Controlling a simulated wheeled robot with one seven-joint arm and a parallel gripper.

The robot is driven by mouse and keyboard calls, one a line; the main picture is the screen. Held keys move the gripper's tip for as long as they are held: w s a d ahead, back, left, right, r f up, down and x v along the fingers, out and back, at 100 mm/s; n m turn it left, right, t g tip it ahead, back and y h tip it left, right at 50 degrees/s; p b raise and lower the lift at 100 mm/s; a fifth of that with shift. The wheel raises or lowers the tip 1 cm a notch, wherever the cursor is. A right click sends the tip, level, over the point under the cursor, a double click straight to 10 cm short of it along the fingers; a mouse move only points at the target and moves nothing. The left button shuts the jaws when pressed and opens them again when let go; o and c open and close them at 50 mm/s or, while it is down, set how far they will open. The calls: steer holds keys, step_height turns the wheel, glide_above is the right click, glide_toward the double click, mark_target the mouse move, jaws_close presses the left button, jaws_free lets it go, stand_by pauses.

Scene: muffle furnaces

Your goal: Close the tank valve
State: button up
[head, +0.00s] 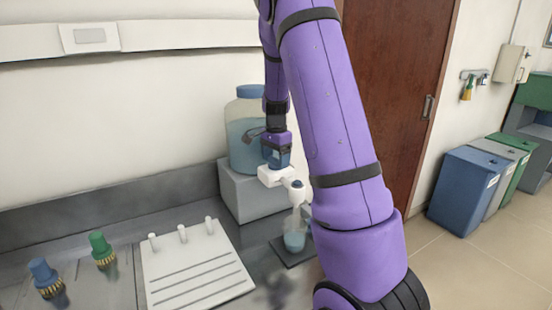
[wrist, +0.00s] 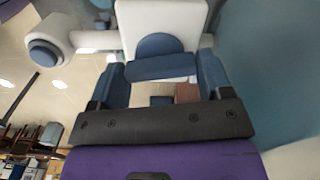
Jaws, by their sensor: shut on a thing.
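The tank (head: 246,145) is a translucent container with blue liquid and a blue lid, standing on a pale block. Its white valve (head: 272,176) projects from the lower front, with a blue-capped spout (head: 297,195) at the end. A beaker (head: 294,238) with pale blue liquid stands below the spout. A pale streak shows between them; I cannot tell whether it is running liquid. My gripper (head: 277,160) is at the valve from above. In the wrist view, my gripper (wrist: 160,62) has its blue fingers on either side of the blue valve handle (wrist: 160,69), shut on it.
A white rack board (head: 197,265) with several pegs lies on the grey bench. A blue brush (head: 43,272) and a green brush (head: 101,246) stand at left. The beaker stands on a dark mat (head: 290,255). Bins (head: 465,187) and a brown door (head: 395,80) are at right.

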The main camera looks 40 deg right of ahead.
steer(key=n, duration=0.4)
steer(key=shift+n, duration=0.3)
steer(key=n, duration=0.3)
steer(key=shift+n, duration=0.4)
steer(key=n, duration=0.3)
steer(key=shift+n, duration=2)
steer(key=o, duration=0.6)
steer(key=shift+o, duration=0.2)
steer(key=shift+r, duration=0.1)
